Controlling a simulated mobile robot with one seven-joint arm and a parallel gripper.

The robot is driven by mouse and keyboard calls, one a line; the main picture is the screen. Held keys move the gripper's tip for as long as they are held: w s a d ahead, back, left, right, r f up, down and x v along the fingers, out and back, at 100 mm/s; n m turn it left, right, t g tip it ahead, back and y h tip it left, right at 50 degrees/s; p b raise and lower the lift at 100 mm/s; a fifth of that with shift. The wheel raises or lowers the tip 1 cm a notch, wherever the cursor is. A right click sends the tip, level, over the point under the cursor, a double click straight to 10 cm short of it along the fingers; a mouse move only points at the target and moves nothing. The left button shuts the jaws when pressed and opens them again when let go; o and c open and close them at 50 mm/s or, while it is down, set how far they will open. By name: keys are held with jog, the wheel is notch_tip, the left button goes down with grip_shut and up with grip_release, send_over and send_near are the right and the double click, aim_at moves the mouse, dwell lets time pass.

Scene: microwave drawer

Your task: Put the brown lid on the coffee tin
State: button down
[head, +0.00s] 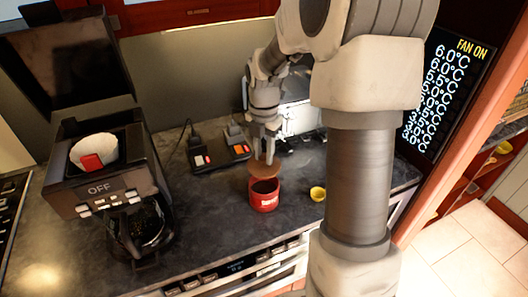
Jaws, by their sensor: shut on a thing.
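The red coffee tin (264,200) stands upright on the dark counter, with its open top and dark inside showing. The brown lid (268,171) is a flat disc just above and behind the tin's rim. My gripper (264,154) points down and is shut on the lid from above. The lid appears apart from the tin, but the exact gap is hard to judge. My arm covers part of the counter to the right.
A coffee maker (96,187) with its top open stands at the left, its glass carafe (143,232) below. Two switch boxes (235,147) lie behind the tin. A small yellow cup (318,193) stands right of the tin. The front counter left of the tin is clear.

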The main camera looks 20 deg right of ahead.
aim_at(264, 164)
jog(key=shift+f+b, duration=1.8)
jog(key=shift+f, duration=1.1)
jog(key=shift+f+p, duration=0.3)
jog(key=shift+f, duration=0.3)
dwell(0.5)
jog(key=shift+c, duration=0.4)
grip_release()
jog(key=shift+r, duration=0.1)
jog(key=shift+r+p, duration=3.2)
jog(key=shift+r, duration=0.3)
